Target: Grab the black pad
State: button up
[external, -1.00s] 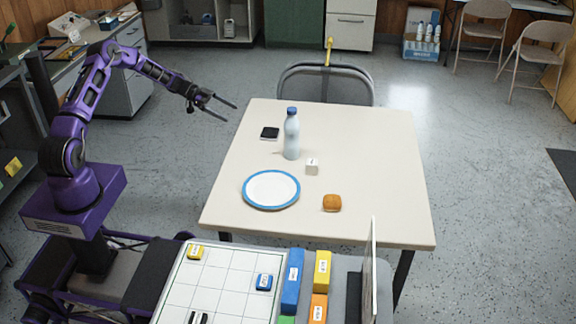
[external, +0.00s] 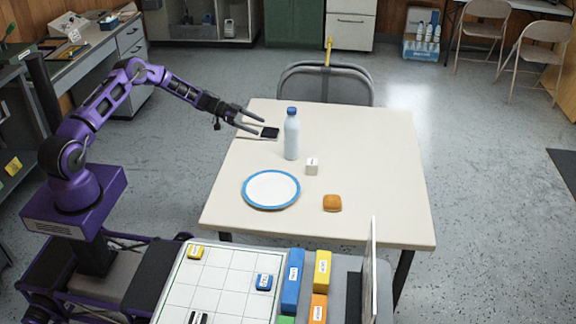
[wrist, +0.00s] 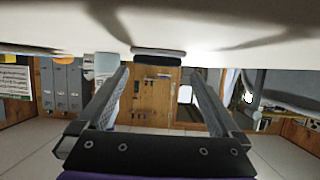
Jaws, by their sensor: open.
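The black pad (external: 270,133) lies flat on the beige table (external: 370,180), near its far left part, left of the white bottle with a blue cap (external: 291,138). My gripper (external: 259,126) is open and empty, reaching in low from the left with its fingertips close to the pad. In the wrist view the scene appears upside down. The pad (wrist: 158,54) shows there as a thin dark slab against the table, centred between the open fingers (wrist: 160,74) and beyond them. I cannot tell whether a fingertip touches it.
The bottle stands close to the right of the pad. A small white cube (external: 312,167), a blue-rimmed plate (external: 271,190) and an orange-brown block (external: 332,203) sit nearer the front. A chair (external: 325,80) stands behind the table. The table's right side is clear.

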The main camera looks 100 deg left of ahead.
aim_at(270, 131)
jog(key=x, duration=0.4)
jog(key=shift+w+d, duration=0.25)
jog(key=shift+w, duration=0.15)
jog(key=c, duration=1.1)
